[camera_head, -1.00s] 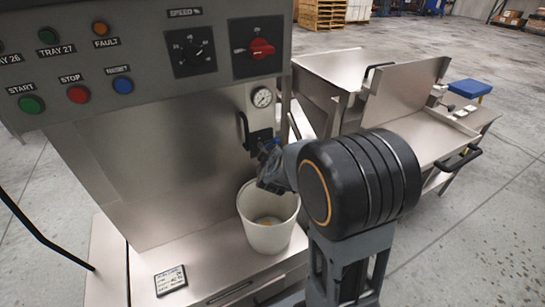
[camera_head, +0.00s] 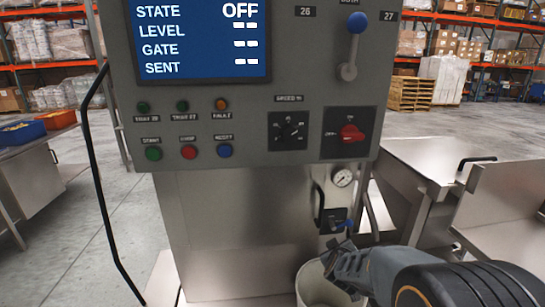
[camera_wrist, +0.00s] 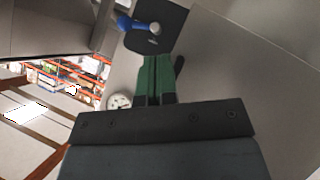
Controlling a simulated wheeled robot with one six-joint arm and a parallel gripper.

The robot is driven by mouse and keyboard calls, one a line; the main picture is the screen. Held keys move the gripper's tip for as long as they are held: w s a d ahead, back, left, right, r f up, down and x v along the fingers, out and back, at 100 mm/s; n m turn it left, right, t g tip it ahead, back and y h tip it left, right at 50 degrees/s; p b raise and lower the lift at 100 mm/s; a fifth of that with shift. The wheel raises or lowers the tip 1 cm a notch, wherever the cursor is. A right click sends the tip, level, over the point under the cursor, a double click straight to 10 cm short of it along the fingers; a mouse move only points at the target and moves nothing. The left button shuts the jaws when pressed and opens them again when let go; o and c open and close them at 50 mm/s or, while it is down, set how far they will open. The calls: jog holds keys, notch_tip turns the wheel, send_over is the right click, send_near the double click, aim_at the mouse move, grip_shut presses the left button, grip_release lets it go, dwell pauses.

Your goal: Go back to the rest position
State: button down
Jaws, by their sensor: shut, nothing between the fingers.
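My gripper (camera_head: 338,252) is in the lower right of the head view, in front of the machine's steel front and over a white bucket (camera_head: 308,288). In the wrist view the green fingers of my gripper (camera_wrist: 158,58) lie together with nothing between them. A blue-tipped small lever (camera_head: 349,224) on a black plate is just above the gripper in the head view. The lever also shows in the wrist view (camera_wrist: 138,25), just beyond the fingertips; I cannot tell if they touch. The bucket is cut off by the bottom edge and partly hidden.
The control panel (camera_head: 200,105) has a screen (camera_head: 197,40) reading STATE OFF, and a red switch (camera_head: 351,133). A gauge (camera_head: 343,177) is right of a black handle. Steel tables (camera_head: 425,165) stand at right. A black curved bar (camera_head: 95,190) is at left. Open floor lies behind.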

jog(key=s+a+m+g+y+p, duration=0.3)
jog(key=s+a+g+y, duration=0.3)
jog(key=s, duration=0.5)
jog(key=s+r+m+g+h+p, duration=0.1)
jog(key=s+r+h+p, duration=0.1)
jog(key=s+r, duration=0.7)
notch_tip(320, 180, up, 2)
jog(key=shift+a+r+g+p, duration=0.1)
jog(key=shift+a+g+p, duration=0.2)
jog(key=shift+p, duration=0.45)
jog(key=shift+a, duration=0.1)
